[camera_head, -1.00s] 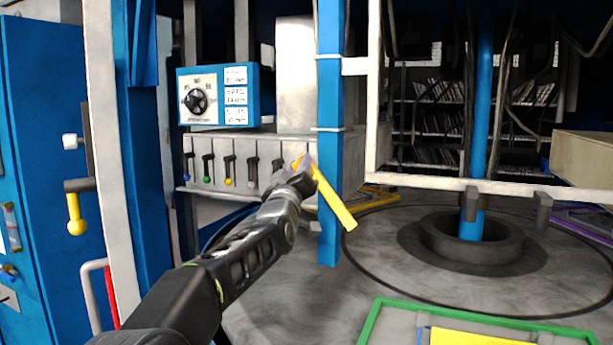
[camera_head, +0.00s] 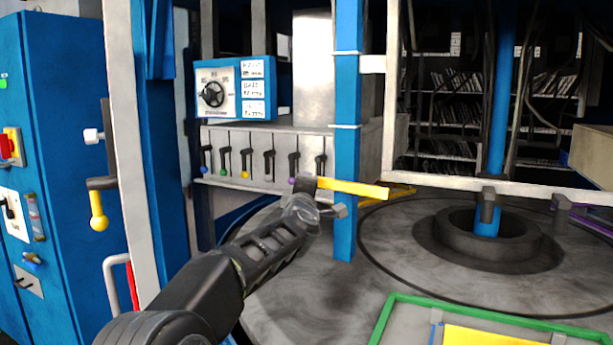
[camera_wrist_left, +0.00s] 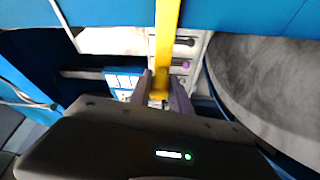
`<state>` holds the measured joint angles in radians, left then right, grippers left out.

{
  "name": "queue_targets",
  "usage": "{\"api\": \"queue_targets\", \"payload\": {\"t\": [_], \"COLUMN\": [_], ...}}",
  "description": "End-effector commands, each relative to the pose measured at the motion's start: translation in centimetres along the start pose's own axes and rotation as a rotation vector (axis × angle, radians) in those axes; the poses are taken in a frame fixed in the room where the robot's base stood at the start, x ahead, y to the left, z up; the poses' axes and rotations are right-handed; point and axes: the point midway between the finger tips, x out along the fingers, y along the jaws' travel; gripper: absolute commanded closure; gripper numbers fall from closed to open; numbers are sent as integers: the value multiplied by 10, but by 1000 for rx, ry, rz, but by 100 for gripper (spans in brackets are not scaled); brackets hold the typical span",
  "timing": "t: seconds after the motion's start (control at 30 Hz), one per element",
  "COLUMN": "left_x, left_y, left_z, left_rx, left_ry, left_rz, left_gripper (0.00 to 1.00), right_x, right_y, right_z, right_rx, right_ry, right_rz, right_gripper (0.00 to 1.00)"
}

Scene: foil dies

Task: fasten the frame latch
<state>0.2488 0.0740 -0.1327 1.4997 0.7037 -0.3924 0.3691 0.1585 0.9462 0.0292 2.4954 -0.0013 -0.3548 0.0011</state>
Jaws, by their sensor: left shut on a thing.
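A flat yellow bar (camera_head: 352,188), apparently the frame latch, lies nearly level across the front of the blue post (camera_head: 346,150) in the head view. My left gripper (camera_head: 318,194) is shut on the bar near its left end. In the left wrist view the yellow bar (camera_wrist_left: 166,40) runs from between the two fingers (camera_wrist_left: 160,88) up to the top edge. The bar's pivot cannot be made out. My right gripper is in neither view.
A row of small levers (camera_head: 245,160) and a blue dial box (camera_head: 236,90) stand behind the gripper. A yellow-knobbed lever (camera_head: 98,210) is on the left. A green-edged tray (camera_head: 385,325) lies at lower right. A round floor plate (camera_head: 400,260) spreads right of the post.

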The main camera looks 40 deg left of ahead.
Motion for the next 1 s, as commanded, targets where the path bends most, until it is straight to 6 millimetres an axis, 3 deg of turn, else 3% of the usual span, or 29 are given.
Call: {"api": "queue_targets", "payload": {"t": [0.6, 0.63, 0.87, 1.0], "left_x": [0, 0, 0, 0], "left_y": [-8, -8, -7, -6], "left_z": [1, 1, 1, 1], "left_rx": [-60, -60, -58, -58], "left_ry": [0, 0, 0, 0], "left_rz": [-28, -28, -26, -25], "left_gripper": [100, 75, 56, 55], "right_x": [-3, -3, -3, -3], "right_y": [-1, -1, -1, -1], "right_z": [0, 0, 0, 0], "right_rx": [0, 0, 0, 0], "right_ry": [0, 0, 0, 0], "right_rz": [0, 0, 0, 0], "right_gripper": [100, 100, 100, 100]}}
